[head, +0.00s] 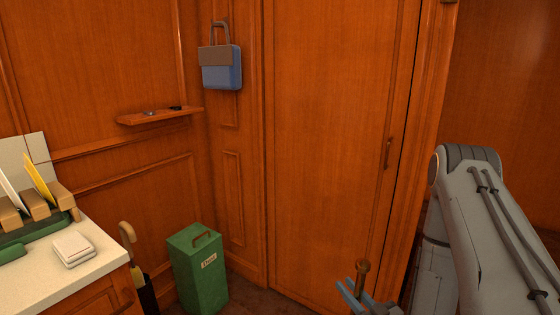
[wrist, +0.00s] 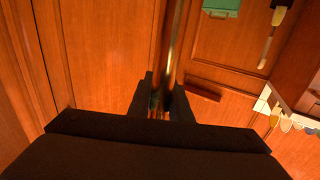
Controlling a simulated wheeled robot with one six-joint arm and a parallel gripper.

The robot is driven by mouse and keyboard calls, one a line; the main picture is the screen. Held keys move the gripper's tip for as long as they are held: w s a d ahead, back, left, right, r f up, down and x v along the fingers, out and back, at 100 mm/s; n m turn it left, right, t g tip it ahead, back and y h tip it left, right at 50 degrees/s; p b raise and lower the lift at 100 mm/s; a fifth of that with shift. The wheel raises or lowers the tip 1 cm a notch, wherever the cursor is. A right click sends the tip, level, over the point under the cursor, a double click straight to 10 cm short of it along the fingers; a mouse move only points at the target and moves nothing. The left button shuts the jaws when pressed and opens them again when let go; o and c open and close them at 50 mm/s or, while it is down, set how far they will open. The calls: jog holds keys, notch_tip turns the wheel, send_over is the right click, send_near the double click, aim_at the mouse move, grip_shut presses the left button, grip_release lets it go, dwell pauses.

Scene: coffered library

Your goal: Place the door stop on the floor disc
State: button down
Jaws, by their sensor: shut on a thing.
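The door stop (head: 362,267) shows at the bottom of the head view as a small brown piece with a rounded, knob-like top. My gripper (head: 357,291) is shut on it, with the blue-grey fingers around its lower part. In the wrist view my gripper (wrist: 164,98) shows as two dark fingers with a narrow gap. What sits between them is too dark to make out clearly. The lower end of the door stop is hidden. The floor disc is not visible in either view.
A closed wooden door (head: 335,140) stands behind my gripper. A green box (head: 199,272) stands on the floor at left, beside an umbrella (head: 128,235). A pale-topped cabinet (head: 95,262) fills the lower left. A blue bag (head: 221,72) hangs above. Little dark floor (head: 255,297) shows.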

jog(key=w+m+h, duration=0.1)
jog(key=h, duration=0.1)
jog(key=w+m+t+h, duration=0.1)
jog(key=m+h, duration=0.1)
jog(key=w+m+h, duration=0.1)
jog(key=h, duration=0.2)
jog(key=shift+w+r+m+t, duration=0.3)
jog(key=shift+w+t, duration=0.1)
jog(key=shift+s, duration=0.1)
